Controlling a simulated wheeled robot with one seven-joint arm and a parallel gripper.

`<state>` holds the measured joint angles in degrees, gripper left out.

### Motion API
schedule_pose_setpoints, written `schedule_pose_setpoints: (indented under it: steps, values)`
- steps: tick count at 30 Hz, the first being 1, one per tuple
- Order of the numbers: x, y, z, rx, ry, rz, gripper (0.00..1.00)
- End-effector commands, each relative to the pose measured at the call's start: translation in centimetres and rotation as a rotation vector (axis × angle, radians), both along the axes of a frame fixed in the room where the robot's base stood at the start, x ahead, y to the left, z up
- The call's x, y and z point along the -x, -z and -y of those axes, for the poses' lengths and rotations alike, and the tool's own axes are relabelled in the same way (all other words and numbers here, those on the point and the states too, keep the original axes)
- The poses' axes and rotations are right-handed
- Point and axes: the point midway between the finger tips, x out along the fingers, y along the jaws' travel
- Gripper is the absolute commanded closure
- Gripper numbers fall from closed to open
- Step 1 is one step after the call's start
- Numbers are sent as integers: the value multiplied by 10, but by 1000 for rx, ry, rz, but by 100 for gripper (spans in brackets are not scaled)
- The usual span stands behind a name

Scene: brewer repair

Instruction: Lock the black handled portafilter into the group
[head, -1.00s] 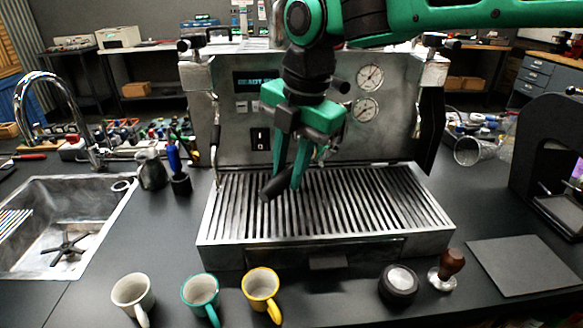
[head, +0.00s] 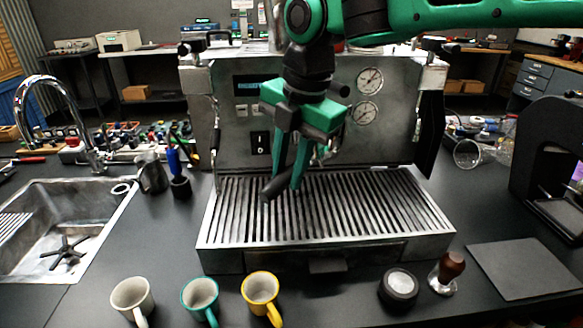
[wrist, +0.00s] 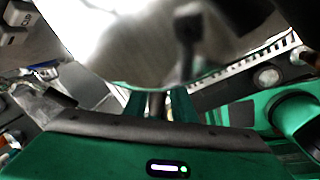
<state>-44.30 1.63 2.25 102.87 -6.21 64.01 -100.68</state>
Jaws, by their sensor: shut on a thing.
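My gripper (head: 285,185) is in front of the espresso machine (head: 235,110), above its slatted drip tray (head: 400,210). It is shut on the black handle of the portafilter (head: 270,190), whose end sticks out low and to the left of the fingers. The portafilter's head and the group are mostly hidden behind my gripper, so I cannot tell whether they touch or are locked. The wrist view shows the green fingers (wrist: 155,103) close together below a large, blurred shiny metal surface (wrist: 140,40).
Three mugs, white (head: 132,297), teal (head: 200,297) and yellow (head: 260,292), stand at the front. A black puck-shaped tool (head: 399,288) and a wooden-handled tamper (head: 448,272) stand front right. A sink (head: 70,225) is at left. A flat dark mat (head: 525,268) lies at right.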

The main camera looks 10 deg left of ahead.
Motion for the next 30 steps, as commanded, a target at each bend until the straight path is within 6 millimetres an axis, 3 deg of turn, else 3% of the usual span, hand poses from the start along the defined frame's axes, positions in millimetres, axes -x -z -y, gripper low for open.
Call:
schedule_pose_setpoints:
  steps: [30]
  values:
    - [0,-9,0,-1,-1,1,100]
